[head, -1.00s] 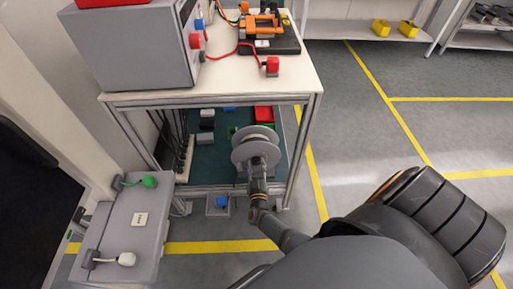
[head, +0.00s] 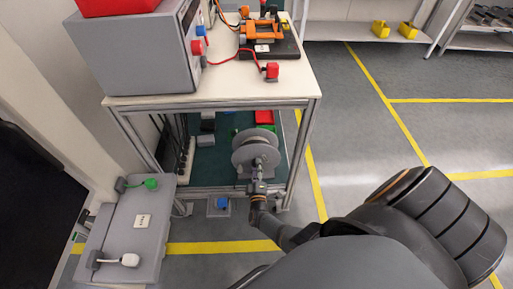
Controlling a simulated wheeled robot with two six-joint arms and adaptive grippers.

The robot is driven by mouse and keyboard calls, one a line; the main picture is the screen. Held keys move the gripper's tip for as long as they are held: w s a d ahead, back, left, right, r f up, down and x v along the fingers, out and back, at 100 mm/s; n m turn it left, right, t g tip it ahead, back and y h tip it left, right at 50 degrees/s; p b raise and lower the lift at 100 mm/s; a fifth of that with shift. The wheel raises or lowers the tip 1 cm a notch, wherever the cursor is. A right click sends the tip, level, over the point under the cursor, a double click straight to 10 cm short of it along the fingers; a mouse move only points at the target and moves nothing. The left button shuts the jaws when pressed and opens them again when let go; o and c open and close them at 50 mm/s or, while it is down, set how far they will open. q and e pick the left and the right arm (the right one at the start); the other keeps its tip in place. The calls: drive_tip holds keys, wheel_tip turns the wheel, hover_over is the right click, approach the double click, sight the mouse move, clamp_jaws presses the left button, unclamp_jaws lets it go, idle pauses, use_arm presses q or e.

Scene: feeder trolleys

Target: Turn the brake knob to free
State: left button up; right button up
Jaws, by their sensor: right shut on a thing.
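A grey reel (head: 252,147) with round flanges stands at the front of the trolley's lower shelf. The brake knob appears to be the small part at the reel's hub (head: 258,162), mostly hidden by my gripper. My right gripper (head: 258,168) reaches in from below and is shut on that part, in front of the lower half of the reel. The knob's markings and its turned position are too small to tell. My left gripper is not in view.
The trolley's white top (head: 225,88) carries a grey box (head: 150,55) and an orange device (head: 262,38). A blue-topped block (head: 221,202) is below the shelf. The floor at right is clear.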

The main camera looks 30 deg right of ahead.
drive_tip(key=shift+n, duration=0.8)
drive_tip(key=shift+f, duration=0.1)
drive_tip(key=o, duration=1.2)
drive_tip(key=shift+s, duration=0.1)
drive_tip(key=v, duration=0.7)
drive_tip(key=shift+s+a, duration=0.15)
drive_tip(key=shift+a, duration=0.05)
